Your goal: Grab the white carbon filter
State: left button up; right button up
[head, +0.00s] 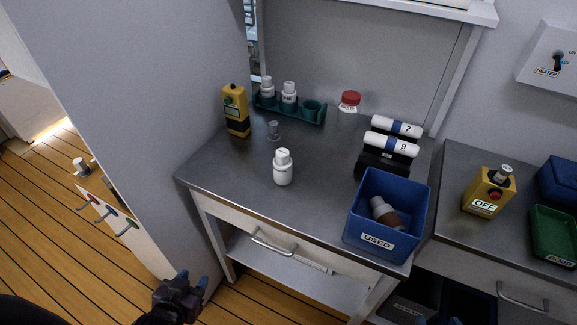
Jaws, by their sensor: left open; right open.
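No label in view reads carbon filter, so I cannot tell for sure which white item it is. A white bottle-shaped piece (283,170) stands upright alone on the metal bench. Two similar white pieces (267,87) (289,93) stand in a green rack (304,121) at the back. Two white cylinders marked 2 (397,126) and 9 (390,144) lie on a black holder at the right. My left gripper (193,281) is open and empty, low in front of the bench's left leg.
A blue bin (412,222) marked USED holds a grey and brown piece. A yellow device (236,111), a small grey part (273,131) and a red-lidded jar (349,101) stand on the bench (235,177). A yellow OFF box (488,192) is on the right bench. The bench's front left is clear.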

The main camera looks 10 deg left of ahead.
aim_at(282, 164)
jog(key=j+z, duration=0.2)
jog(key=j, duration=1.25)
jog(key=j+z, duration=0.25)
jog(key=j, duration=1.2)
